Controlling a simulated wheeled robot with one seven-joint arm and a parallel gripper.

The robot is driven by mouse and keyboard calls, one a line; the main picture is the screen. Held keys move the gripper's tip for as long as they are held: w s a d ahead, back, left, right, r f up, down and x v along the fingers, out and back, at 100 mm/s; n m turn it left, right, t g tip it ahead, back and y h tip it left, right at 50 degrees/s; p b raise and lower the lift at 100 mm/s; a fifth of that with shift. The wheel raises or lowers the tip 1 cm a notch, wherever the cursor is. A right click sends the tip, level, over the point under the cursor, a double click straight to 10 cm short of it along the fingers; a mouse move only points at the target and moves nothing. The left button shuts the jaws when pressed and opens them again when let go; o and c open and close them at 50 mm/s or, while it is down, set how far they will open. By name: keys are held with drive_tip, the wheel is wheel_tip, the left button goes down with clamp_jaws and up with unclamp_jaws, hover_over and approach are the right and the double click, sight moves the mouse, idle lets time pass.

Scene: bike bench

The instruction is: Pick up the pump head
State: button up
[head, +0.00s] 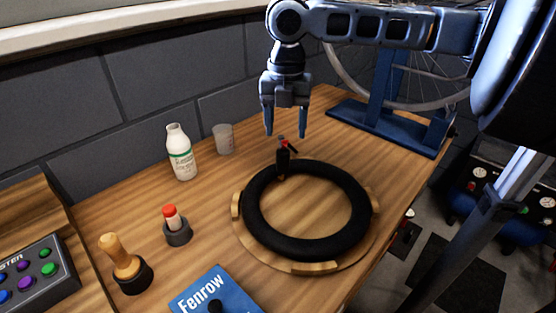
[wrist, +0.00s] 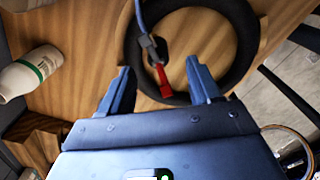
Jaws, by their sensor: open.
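The pump head (head: 283,160) is a small black piece with a red lever, standing at the far edge of the black tyre. In the wrist view the pump head (wrist: 149,44) is a dark grey body with the red lever pointing toward my gripper and a blue-grey strip running up from it. My gripper (head: 286,133) is open and empty, fingers pointing down, just above the pump head in the head view. In the wrist view the pump head and lever show between and beyond the open fingers of my gripper (wrist: 158,67). I see no contact.
The black tyre (head: 256,225) lies on a round wooden stand with raised blocks. A white bottle (head: 181,160) and a grey cup (head: 223,139) stand to the left. A blue wheel stand (head: 385,127) is behind right. A blue Fenrow book (head: 230,300) lies in front.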

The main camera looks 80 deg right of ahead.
sight(283, 146)
drive_tip(key=shift+w+a+f+p, duration=0.1)
drive_tip(key=shift+a+f+p, duration=0.1)
drive_tip(key=shift+f, duration=1.2)
drive_tip(key=shift+w+a+f+p, duration=0.1)
drive_tip(key=shift+f+p, duration=0.05)
drive_tip(key=shift+f, duration=1.2)
drive_tip(key=shift+c, duration=0.4)
clamp_jaws()
